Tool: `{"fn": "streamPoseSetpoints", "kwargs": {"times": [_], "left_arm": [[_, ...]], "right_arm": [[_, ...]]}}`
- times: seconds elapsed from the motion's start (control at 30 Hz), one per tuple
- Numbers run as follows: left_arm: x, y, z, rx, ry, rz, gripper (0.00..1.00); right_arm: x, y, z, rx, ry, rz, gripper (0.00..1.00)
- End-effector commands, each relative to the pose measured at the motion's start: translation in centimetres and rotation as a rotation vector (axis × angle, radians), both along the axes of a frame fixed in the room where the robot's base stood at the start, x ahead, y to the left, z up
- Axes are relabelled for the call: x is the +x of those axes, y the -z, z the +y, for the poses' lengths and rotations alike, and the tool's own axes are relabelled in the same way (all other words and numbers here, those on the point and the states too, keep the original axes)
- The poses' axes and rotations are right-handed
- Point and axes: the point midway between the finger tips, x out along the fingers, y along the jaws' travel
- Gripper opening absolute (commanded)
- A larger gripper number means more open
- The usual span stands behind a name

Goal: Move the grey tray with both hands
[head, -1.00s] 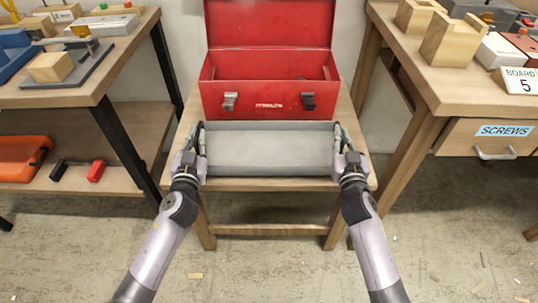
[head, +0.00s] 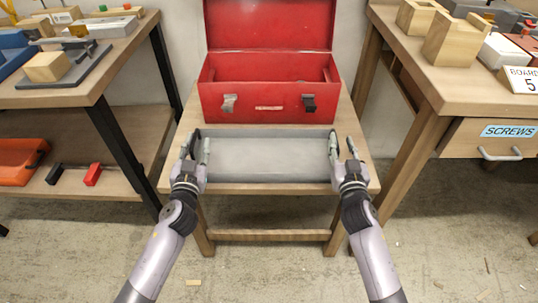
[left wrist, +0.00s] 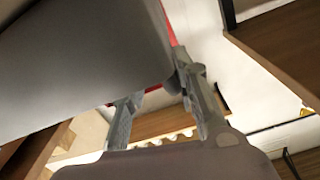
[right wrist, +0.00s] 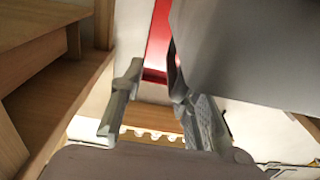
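The grey tray (head: 265,133) is a long, shallow, empty box resting on the small wooden table in front of the red toolbox. My left gripper (head: 198,146) is at the tray's left end, open, one finger on the tray side and one further out. My right gripper (head: 342,146) is at the right end in the same way, open. The tray also fills the upper left of the left wrist view (left wrist: 70,70) and the upper right of the right wrist view (right wrist: 250,50). Both wrist views show the fingers apart; I cannot tell whether they touch the tray.
The red toolbox (head: 268,101) stands open behind the tray. The small wooden table (head: 268,189) has a bare strip at the front. A workbench (head: 115,62) with blocks stands left, another (head: 450,80) with a screws drawer (head: 500,140) right.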

Motion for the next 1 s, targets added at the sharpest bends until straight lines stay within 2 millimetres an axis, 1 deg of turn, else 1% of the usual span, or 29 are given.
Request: {"fn": "streamPoseSetpoints", "kwargs": {"times": [0.03, 0.07, 0.4, 0.8, 0.87, 0.97, 1.0], "left_arm": [[0.1, -0.2, 0.1, 0.0, -0.001, -0.003, 0.35], [0.1, -0.2, 0.1, 0.0, -0.001, -0.003, 0.37], [0.1, -0.2, 0.2, 0.001, -0.005, -0.003, 0.59], [-0.1, -0.1, 0.1, 0.0, -0.002, -0.001, 0.6], [-0.5, 0.0, 0.0, -0.001, -0.001, 0.0, 0.6], [-1.7, 0.1, 0.0, -0.001, 0.0, 0.001, 0.6], [-2.4, 0.1, 0.0, -0.002, 0.0, 0.001, 0.6]], "right_arm": [[0.0, -0.1, -0.1, -0.001, 0.001, -0.002, 0.28], [0.0, -0.1, -0.1, -0.001, 0.001, -0.002, 0.28], [0.0, -0.1, -0.2, -0.002, 0.004, -0.001, 0.28], [0.0, -0.1, 0.0, 0.0, 0.0, -0.003, 0.28], [0.0, -0.1, 0.0, 0.0, -0.001, -0.003, 0.28], [0.0, -0.1, 0.0, 0.001, -0.001, -0.003, 0.28], [0.0, -0.1, 0.1, 0.001, -0.001, -0.003, 0.28]]}}
